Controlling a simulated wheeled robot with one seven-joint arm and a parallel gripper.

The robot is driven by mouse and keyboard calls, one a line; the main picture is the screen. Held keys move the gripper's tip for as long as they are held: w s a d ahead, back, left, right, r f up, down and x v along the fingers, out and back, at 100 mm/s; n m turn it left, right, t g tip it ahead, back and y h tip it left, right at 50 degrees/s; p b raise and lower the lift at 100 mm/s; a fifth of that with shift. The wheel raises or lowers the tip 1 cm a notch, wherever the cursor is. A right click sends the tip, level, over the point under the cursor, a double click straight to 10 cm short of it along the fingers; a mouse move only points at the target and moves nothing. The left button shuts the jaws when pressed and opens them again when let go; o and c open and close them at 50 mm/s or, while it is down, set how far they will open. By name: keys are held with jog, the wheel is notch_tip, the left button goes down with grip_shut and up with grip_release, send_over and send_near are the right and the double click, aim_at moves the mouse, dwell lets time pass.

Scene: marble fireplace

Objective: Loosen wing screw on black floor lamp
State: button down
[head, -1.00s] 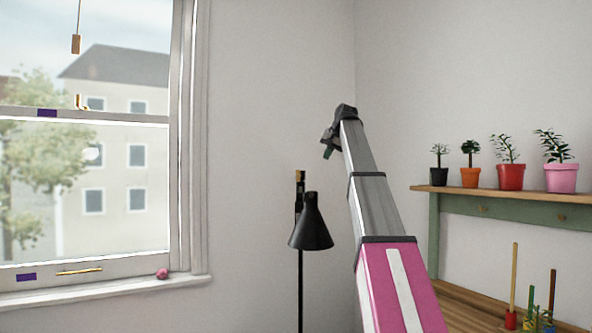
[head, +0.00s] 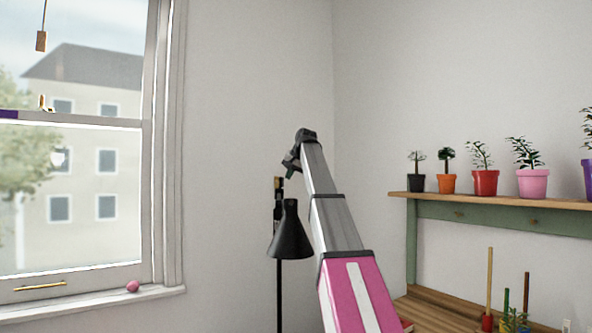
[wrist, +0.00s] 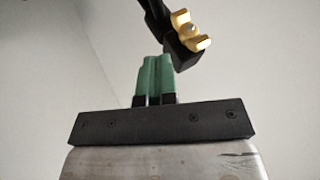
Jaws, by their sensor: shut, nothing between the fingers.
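The black floor lamp (head: 291,238) stands in front of the wall, right of the window, with a cone shade and a thin pole. A small brass-coloured part shows at the top of its pole in the head view. In the wrist view the brass wing screw (wrist: 190,30) sits on a black block of the lamp, just beyond and to the right of my fingertips. My gripper (wrist: 157,60) has green fingers, shut together and empty, apart from the screw. In the head view my gripper (head: 290,166) is just above the lamp's top; its fingers are small there.
A sash window (head: 75,150) is at left, with a pink ball (head: 132,286) on its sill. At right, a shelf (head: 500,199) holds several potted plants above a wooden bench (head: 440,312) with several upright tools. The wall around the lamp is clear.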

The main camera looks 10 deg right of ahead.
jog(key=shift+w+a, duration=0.25)
jog(key=shift+a, duration=0.3)
jog(key=shift+w+a, duration=0.2)
jog(key=shift+a, duration=0.35)
